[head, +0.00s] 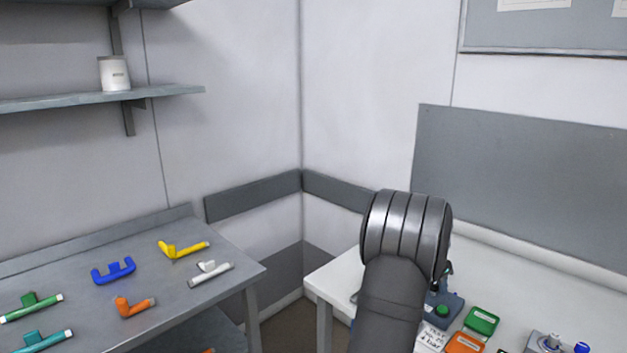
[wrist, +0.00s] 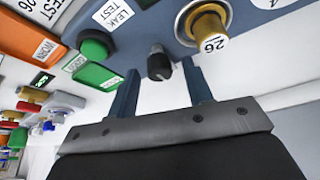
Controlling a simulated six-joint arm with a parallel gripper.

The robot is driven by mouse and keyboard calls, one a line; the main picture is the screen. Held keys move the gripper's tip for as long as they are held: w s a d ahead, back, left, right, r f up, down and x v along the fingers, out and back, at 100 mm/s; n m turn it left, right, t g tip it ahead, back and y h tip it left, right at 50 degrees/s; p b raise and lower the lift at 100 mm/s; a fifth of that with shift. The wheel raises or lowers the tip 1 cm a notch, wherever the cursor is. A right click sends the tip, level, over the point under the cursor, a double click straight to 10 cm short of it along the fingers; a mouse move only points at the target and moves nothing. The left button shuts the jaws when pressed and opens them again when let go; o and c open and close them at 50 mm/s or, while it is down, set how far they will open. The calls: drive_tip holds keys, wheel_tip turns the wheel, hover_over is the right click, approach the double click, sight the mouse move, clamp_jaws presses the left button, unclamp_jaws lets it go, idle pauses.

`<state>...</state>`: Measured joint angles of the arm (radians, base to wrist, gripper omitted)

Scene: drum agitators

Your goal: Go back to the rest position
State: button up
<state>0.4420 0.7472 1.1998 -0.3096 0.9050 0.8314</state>
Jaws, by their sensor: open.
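My gripper (wrist: 160,78) is open in the wrist view, its two fingers apart and nothing held between them. A small dark knob (wrist: 158,64) on a blue-grey panel (wrist: 165,25) shows between and beyond the fingertips; I cannot tell how close they are to it. A green button (wrist: 95,46) and a brass knob marked 26 (wrist: 204,22) flank it. In the head view my arm stands over the white bench (head: 335,283), and its link hides the gripper. Part of the blue-grey box (head: 455,303) shows right of the arm.
A green block (head: 482,320) and an orange block (head: 464,344) lie close right of the arm. A grey table (head: 190,290) at left holds several coloured handle-like parts. A shelf (head: 60,102) carries a white cup (head: 115,74). Space above the benches is clear.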

drive_tip(key=n, duration=0.2)
drive_tip(key=n+t+y, duration=0.1)
drive_tip(key=n, duration=0.2)
drive_tip(key=shift+s+d+t, duration=0.1)
drive_tip(key=shift+s+t, duration=0.05)
drive_tip(key=shift+t, duration=0.15)
drive_tip(key=shift+v, duration=2.4)
